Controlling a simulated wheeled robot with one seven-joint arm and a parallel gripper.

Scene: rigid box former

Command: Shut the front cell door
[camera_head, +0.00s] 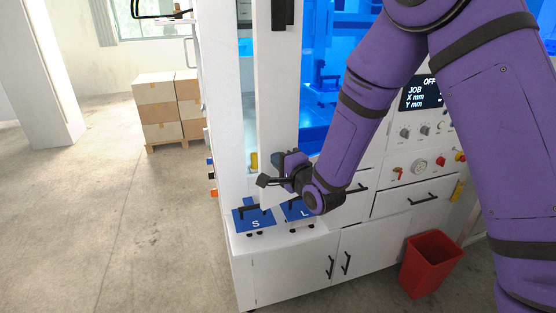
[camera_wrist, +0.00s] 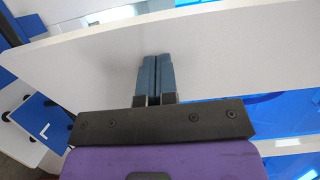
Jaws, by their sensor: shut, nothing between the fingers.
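The front cell door appears to be the tall white panel (camera_head: 278,80) standing at an angle to the machine front, with the blue-lit cell interior (camera_head: 320,90) open to its right. A dark fitting (camera_head: 283,12) sits high on it. In the wrist view the white panel (camera_wrist: 100,50) crosses the picture, and my gripper (camera_wrist: 157,62) shows two blue-grey fingers together and empty, over the panel face. I cannot tell whether the fingertips touch it.
Blue plates marked S (camera_head: 255,222) and L (camera_head: 298,212) with black handles lie on the ledge below. A control panel (camera_head: 425,120), drawers and a red bin (camera_head: 431,262) are at right. Stacked cartons (camera_head: 160,108) stand at the back left. The left floor is clear.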

